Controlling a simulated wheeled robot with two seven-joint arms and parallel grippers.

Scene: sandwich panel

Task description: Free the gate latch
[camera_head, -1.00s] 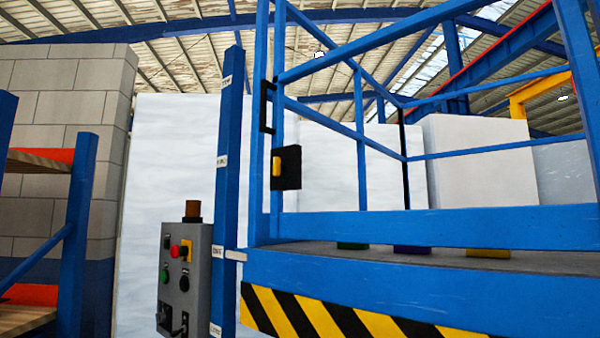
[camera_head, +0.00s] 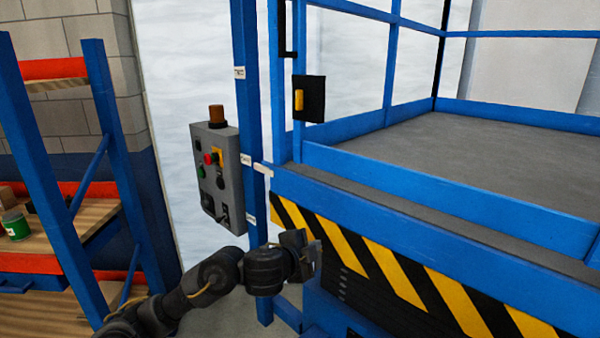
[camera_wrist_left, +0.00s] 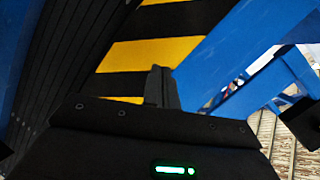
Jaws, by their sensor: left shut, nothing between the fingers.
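The gate latch is a black plate (camera_head: 314,99) with a yellow handle (camera_head: 299,100), on the blue gate post of the lift platform in the head view. The yellow handle stands upright. My left gripper (camera_head: 314,252) is well below the latch, in front of the yellow-and-black striped edge, apart from the latch. Its fingers are shut and empty; in the left wrist view the closed fingertips (camera_wrist_left: 160,85) point at the stripes. The latch cannot be made out for certain in the wrist view. My right gripper is out of view.
A grey control box (camera_head: 215,175) with red, green and black controls hangs on a blue post (camera_head: 246,80) left of the gate. A blue shelf rack (camera_head: 105,130) holds a green can (camera_head: 16,225). The visible platform deck (camera_head: 460,160) is bare.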

